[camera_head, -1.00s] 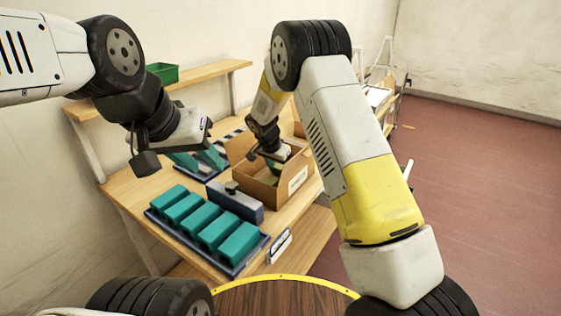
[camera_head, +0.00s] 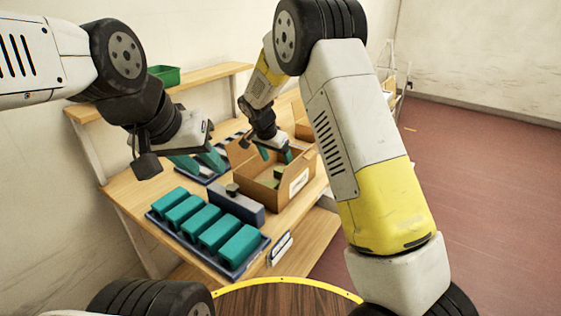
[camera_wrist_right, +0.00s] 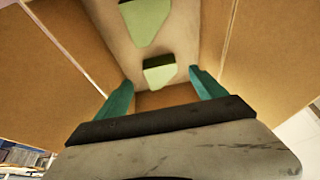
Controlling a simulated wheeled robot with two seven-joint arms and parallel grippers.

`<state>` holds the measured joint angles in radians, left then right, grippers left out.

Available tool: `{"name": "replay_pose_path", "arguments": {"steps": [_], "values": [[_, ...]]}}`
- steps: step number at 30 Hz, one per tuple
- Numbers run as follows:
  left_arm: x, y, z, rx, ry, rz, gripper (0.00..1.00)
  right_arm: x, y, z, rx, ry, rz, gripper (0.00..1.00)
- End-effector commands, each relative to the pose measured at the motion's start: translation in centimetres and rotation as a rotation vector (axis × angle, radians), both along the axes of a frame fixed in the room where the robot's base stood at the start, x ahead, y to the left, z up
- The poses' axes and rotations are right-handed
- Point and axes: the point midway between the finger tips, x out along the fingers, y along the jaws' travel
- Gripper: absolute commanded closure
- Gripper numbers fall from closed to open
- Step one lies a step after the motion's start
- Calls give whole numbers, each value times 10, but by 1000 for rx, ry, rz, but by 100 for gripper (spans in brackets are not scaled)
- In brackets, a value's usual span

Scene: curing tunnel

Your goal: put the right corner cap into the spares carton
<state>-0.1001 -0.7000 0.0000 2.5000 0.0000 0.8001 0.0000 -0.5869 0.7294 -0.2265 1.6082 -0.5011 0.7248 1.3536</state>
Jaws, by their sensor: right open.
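The brown spares carton (camera_head: 262,194) stands open on the bench; its walls also fill the right wrist view (camera_wrist_right: 60,95). Two light-green caps, one (camera_wrist_right: 147,20) farther up the picture and one (camera_wrist_right: 159,72) nearer my fingers, lie inside it. In the head view they are small green shapes (camera_head: 279,173); I cannot tell which is the right corner cap. My right gripper (camera_head: 276,157) is open and empty above the carton, its teal fingers (camera_wrist_right: 158,90) apart. My left gripper (camera_head: 199,162) hangs left of the carton, teal fingers apart, with nothing visible between them.
A dark tray (camera_head: 243,270) with several teal blocks (camera_head: 203,232) lies at the bench front. A blue-grey block (camera_head: 236,205) stands between it and the carton. A striped mat or tray shows beneath my left gripper. A green bin (camera_head: 164,75) sits on the shelf (camera_head: 210,76).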

Motion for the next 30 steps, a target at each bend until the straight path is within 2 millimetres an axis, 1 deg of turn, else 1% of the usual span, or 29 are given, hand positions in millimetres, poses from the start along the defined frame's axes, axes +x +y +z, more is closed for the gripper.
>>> {"name": "replay_pose_path", "arguments": {"steps": [1, 3, 6, 9, 13, 26, 28, 30], "values": [[0, 0, 0, 0, 0, 0, 64, -3, 3, 11, 1, -2, 1, 20], [0, 0, 0, 0, 0, 0, 64, -8, 5, 22, 2, -1, 1, 20], [0, 0, 0, 0, 0, 0, 64, -12, 8, 35, 1, -1, 0, 20], [0, 0, 0, 0, 0, 0, 64, -15, 9, 42, -1, 1, 0, 20], [0, 0, 0, 0, 0, 0, 64, -16, 10, 46, -1, 1, 0, 20], [0, 0, 0, 0, 0, 0, 64, -16, 10, 46, 0, 1, -1, 20], [0, 0, 0, 0, 0, 0, 64, -15, 8, 48, 5, -2, -3, 20], [0, 0, 0, 0, 0, 0, 64, -13, 1, 56, 22, -10, -10, 20]]}}
